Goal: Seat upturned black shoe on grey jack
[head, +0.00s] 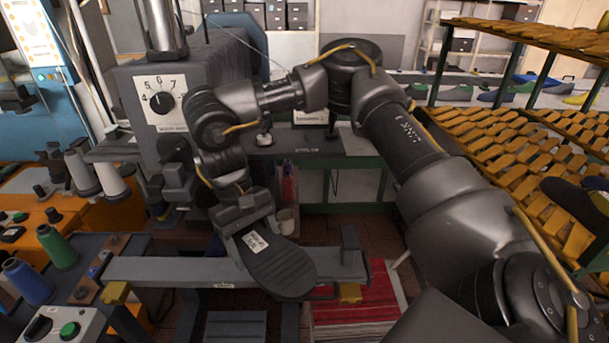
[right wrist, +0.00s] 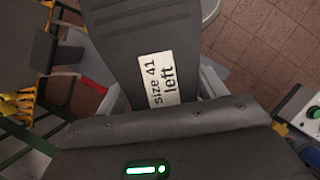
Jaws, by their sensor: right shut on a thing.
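The black shoe (head: 275,268) is upside down, its dark sole facing up. A white label on the sole reads "size 41 left" in the right wrist view, where the shoe (right wrist: 125,40) runs away from the gripper. My right gripper (head: 243,218) is shut on the end of the shoe at the label. The shoe is over the long grey beam of what looks like the grey jack (head: 160,270), which has a short upright post (head: 349,243) at its right. I cannot tell whether the shoe touches it. The shoe's underside is hidden. My left gripper is out of view.
A grey machine with a numbered dial (head: 161,104) stands behind at the left. Thread spools (head: 57,247) and a control box (head: 62,325) are at the left. Racks of orange lasts (head: 500,150) fill the right.

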